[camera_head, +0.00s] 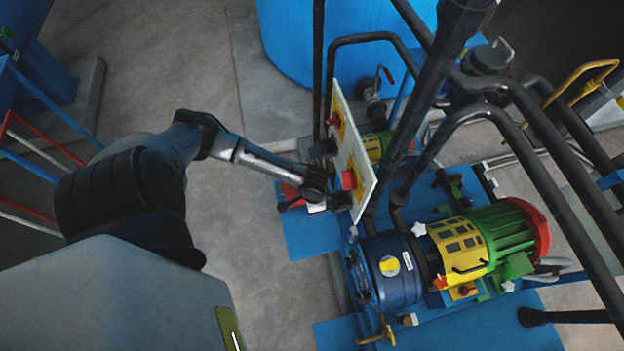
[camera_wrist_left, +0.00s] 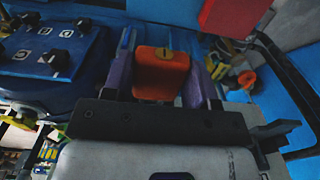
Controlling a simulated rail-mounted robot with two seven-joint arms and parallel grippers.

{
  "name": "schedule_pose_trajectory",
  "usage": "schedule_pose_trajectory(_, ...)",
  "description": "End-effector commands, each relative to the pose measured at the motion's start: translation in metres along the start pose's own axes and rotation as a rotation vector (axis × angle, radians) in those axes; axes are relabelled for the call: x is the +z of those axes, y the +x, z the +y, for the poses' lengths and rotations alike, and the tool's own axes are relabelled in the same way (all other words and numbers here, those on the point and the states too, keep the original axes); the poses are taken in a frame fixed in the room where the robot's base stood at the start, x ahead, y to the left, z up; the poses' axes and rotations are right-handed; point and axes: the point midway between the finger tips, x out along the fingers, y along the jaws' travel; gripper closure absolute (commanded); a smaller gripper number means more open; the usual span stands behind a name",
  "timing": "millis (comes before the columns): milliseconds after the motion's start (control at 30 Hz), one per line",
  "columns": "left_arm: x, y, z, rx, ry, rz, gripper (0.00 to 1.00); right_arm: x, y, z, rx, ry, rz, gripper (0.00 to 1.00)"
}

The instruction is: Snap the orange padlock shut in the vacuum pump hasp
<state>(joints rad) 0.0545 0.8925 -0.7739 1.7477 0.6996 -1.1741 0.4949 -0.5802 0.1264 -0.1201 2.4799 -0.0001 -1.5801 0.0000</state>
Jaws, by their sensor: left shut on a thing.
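The orange padlock (camera_wrist_left: 160,72) is in the left wrist view, its keyhole face toward the camera. My left gripper (camera_wrist_left: 158,80) is shut on it, with one purple finger on each side of its body. In the head view my left arm reaches in from the left, and its wrist is beside the upright white panel (camera_head: 362,165). The fingertips and the padlock are hidden there. I cannot make out the padlock's shackle or the hasp, so I cannot tell whether they touch. My right gripper is not in view.
Dark pipes (camera_head: 430,95) cross above. Open floor (camera_head: 240,240) lies to the left.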

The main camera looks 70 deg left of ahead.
Motion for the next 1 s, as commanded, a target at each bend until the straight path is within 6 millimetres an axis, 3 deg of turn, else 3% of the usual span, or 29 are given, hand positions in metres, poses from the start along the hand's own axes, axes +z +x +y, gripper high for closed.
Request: schedule_pose_trajectory(1000, -0.02, 0.0, 0.0, 0.0, 0.0, 0.001, 0.78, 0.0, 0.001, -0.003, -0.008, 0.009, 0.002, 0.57)
